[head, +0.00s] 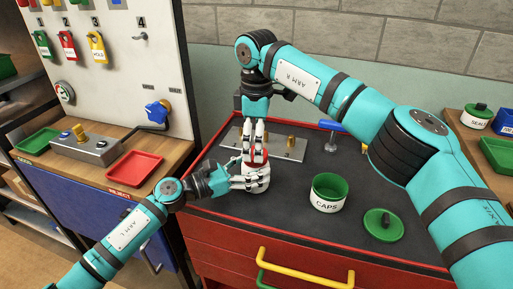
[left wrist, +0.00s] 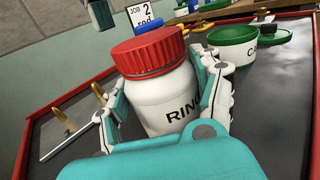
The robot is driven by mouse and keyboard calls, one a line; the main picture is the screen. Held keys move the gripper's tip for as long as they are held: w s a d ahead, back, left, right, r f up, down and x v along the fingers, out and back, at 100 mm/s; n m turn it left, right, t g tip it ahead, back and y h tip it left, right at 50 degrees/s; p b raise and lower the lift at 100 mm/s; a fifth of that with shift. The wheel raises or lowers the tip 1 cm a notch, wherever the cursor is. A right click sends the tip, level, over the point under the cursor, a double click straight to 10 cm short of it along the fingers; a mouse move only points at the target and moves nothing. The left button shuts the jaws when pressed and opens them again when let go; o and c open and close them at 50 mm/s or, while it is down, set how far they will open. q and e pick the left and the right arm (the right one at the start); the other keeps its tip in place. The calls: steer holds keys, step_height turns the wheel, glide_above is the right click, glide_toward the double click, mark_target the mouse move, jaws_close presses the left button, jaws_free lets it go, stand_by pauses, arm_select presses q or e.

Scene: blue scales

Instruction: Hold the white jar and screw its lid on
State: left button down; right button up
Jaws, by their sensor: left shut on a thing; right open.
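The white jar (left wrist: 160,98), with black lettering, is upright between the fingers of my left gripper (head: 252,181). The gripper is shut on the jar's sides, and its fingers show on both sides in the left wrist view. The red lid (left wrist: 148,50) sits level on the jar's top; I cannot tell how tight it is. In the head view my right gripper (head: 255,150) points down over the lid (head: 257,159), open, partly hiding it. In the left wrist view no fingers touch the lid.
A metal plate with brass posts (head: 290,143) lies behind the jar. A red tray (head: 134,168) is on the left bench.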

step_height(320, 180, up, 10)
steer(key=shift+f, duration=0.25)
arm_select(q)
steer(key=shift+c, duration=0.6)
jaws_free()
steer(key=v, duration=1)
steer(key=shift+s+a+f, duration=0.1)
steer(key=shift+a, duration=0.25)
steer(key=shift+s+a, duration=0.3)
steer(key=shift+a, duration=0.3)
